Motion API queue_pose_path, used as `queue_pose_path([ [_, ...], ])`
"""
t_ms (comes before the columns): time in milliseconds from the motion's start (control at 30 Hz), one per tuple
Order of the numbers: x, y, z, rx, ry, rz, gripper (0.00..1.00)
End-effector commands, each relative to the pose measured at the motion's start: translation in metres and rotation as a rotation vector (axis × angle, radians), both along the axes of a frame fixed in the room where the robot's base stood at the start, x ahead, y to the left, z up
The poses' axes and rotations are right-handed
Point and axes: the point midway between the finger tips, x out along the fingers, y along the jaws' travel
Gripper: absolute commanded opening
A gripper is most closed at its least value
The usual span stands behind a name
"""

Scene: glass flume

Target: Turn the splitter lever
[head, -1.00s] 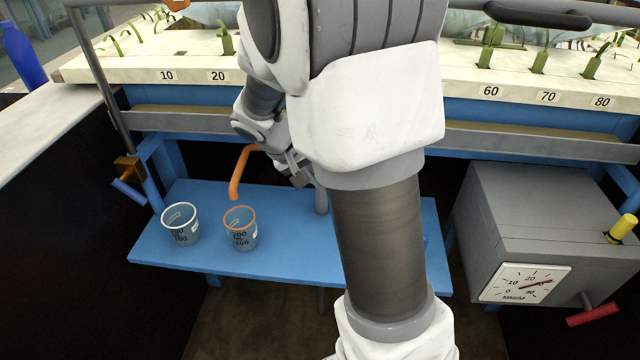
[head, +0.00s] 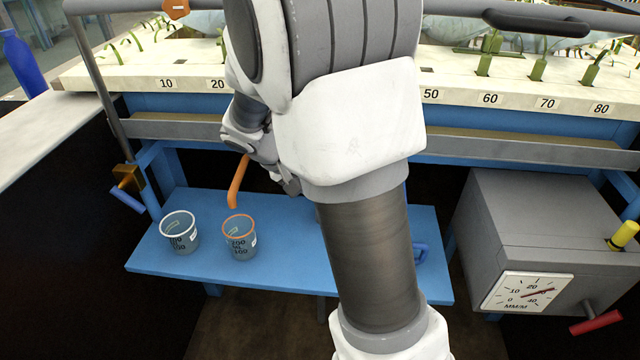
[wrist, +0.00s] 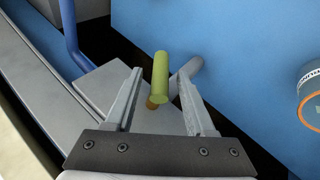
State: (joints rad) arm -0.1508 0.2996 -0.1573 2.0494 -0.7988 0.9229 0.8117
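In the wrist view a yellow-green cylindrical handle (wrist: 161,78) on a small orange-brown base stands between the two fingers of my gripper (wrist: 160,72); it looks like the splitter lever. The fingers are apart on either side of it, and I cannot tell whether either touches it. A grey rounded tube (wrist: 187,70) lies just behind and right of the handle. In the head view my arm hides the lever and most of my gripper. An orange bent spout (head: 237,182) shows left of my wrist.
On the blue shelf (head: 300,270) stand a white-rimmed beaker (head: 179,233) and an orange-rimmed beaker (head: 239,238), also at the right of the wrist view (wrist: 310,95). A grey box (head: 540,230) with a dial (head: 527,292) stands right.

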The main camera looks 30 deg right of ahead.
Motion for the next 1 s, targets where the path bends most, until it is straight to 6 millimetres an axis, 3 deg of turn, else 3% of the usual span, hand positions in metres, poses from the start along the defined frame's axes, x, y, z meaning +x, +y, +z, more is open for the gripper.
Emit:
queue_pose_path([
  [233,0.0,0.001,0.002,0.0,-0.001,-0.001,0.55],
  [367,0.0,0.008,0.013,0.0,-0.003,0.001,0.55],
  [800,-0.004,0.071,0.096,0.001,-0.003,0.003,0.55],
  [1000,-0.006,0.094,0.124,0.001,-0.002,0.002,0.55],
])
